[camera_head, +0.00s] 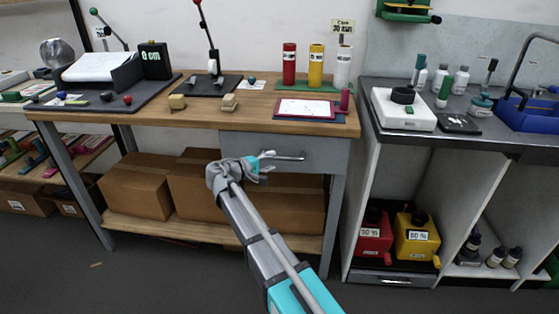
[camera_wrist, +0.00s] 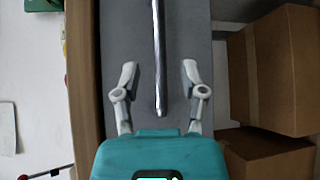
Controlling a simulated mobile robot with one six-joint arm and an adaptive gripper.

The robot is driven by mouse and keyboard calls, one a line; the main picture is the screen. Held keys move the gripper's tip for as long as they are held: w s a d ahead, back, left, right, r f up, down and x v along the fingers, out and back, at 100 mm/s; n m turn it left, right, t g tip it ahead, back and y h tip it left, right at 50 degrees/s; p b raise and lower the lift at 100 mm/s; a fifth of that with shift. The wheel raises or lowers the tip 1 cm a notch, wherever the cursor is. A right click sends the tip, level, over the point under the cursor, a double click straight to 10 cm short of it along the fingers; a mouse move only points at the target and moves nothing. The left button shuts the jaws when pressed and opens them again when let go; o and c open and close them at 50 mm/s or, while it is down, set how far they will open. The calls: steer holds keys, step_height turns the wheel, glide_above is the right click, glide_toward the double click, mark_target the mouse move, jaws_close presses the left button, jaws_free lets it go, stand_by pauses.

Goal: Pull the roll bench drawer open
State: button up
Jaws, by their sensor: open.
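The roll bench (camera_head: 205,115) has a wooden top and a grey drawer (camera_head: 315,161) under its right part. The drawer is flush with the bench front and looks closed. A metal bar handle (camera_head: 284,156) runs across the drawer face. My gripper (camera_head: 270,160) is at the left end of the handle, in front of the drawer. In the wrist view, my gripper (camera_wrist: 159,75) is open, with one finger on each side of the handle (camera_wrist: 157,50). Gaps show between both fingers and the bar. The drawer face (camera_wrist: 180,40) fills the middle behind them.
Cardboard boxes (camera_head: 137,186) stand on the shelf below the drawer; they also show in the wrist view (camera_wrist: 275,70). A grey-topped counter (camera_head: 465,133) stands right of the bench, with red and yellow canisters (camera_head: 415,243) below. The floor before the bench is clear.

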mark_target(277, 159)
steer(key=shift+x, duration=1.95)
steer(key=shift+c, duration=0.3)
jaws_close()
